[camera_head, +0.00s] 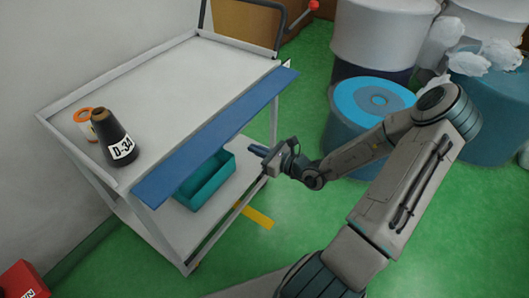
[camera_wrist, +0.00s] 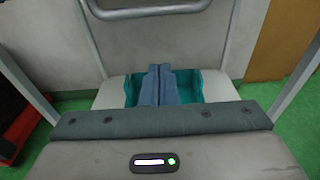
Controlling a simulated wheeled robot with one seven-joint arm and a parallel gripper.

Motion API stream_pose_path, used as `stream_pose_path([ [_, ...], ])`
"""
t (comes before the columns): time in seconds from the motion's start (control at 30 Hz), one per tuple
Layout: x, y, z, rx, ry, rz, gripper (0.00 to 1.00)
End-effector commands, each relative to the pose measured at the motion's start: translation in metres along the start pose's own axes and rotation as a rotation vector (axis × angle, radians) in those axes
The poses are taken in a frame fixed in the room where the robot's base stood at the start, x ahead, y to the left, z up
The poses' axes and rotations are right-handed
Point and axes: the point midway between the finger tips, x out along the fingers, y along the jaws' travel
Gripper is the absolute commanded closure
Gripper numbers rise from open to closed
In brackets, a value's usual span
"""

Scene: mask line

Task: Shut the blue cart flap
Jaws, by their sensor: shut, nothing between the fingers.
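The blue flap (camera_head: 215,135) is a long flat strip along the front edge of the white cart's top (camera_head: 180,80). It sticks outward from that edge, tilted; its exact angle is hard to tell. My gripper (camera_head: 256,150) is shut and empty, in front of the cart. It is lower than the flap's right half and apart from it in the head view. In the wrist view my blue-grey fingers (camera_wrist: 157,86) are pressed together, pointing toward the lower shelf. I cannot make out the flap in the wrist view.
A teal bin (camera_head: 207,180) stands on the cart's lower shelf and also shows behind my fingers in the wrist view (camera_wrist: 215,86). Blue drums (camera_head: 365,125) stand at right. Green floor lies clear in front.

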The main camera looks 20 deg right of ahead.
Motion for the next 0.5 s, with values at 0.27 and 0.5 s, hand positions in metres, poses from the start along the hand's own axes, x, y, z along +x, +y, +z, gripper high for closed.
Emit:
stream_pose_path([
  [0.27,0.048,-0.001,0.009,-0.003,-0.002,-0.002,1.00],
  [0.5,0.038,0.000,0.034,-0.003,0.000,0.000,1.00],
])
